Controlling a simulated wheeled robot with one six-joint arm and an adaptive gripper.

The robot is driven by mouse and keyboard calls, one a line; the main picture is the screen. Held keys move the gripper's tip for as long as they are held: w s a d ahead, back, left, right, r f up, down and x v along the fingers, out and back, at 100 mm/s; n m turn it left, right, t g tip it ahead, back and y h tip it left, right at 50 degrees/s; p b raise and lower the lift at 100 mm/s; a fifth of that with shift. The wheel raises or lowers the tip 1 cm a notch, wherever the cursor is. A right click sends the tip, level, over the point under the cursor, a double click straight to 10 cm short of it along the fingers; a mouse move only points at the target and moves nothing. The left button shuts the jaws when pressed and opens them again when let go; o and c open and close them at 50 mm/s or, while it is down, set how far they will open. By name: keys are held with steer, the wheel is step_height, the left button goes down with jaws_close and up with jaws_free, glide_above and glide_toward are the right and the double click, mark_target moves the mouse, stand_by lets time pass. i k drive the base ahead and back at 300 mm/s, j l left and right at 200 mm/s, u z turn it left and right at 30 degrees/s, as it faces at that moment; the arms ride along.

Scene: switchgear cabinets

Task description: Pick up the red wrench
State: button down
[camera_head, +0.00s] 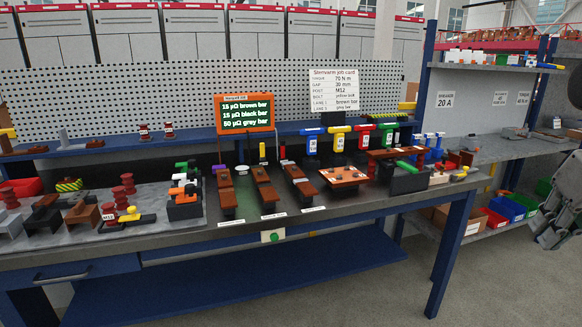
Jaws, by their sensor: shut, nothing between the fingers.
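The red wrench (363,128) stands upright in the row of T-shaped wrenches at the back of the workbench, right of centre. It has a red top bar and a pale label on its shaft. My gripper (548,238) shows at the right edge, partly cut off. It is shut and empty, well to the right of the red wrench and apart from it.
The workbench (240,235) carries brown bars, red insulators and small fixtures in front of the wrench row. A job card (334,90) and an orange-framed display (245,115) stand behind. A shelf unit (480,100) with bins stands right. Floor is clear in front.

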mark_target(364, 130)
steer(key=i+l+u, duration=0.15)
steer(key=i+l, duration=0.15)
steer(key=i+l+u, duration=0.1)
steer(key=i+l, duration=0.2)
steer(key=i+l+u, duration=0.25)
steer(key=i+l, duration=0.25)
steer(key=l, duration=0.25)
steer(key=i+l+u, duration=0.15)
steer(key=l, duration=0.25)
steer(key=i+l+u, duration=0.1)
steer(key=i+l, duration=0.25)
steer(key=l, duration=0.1)
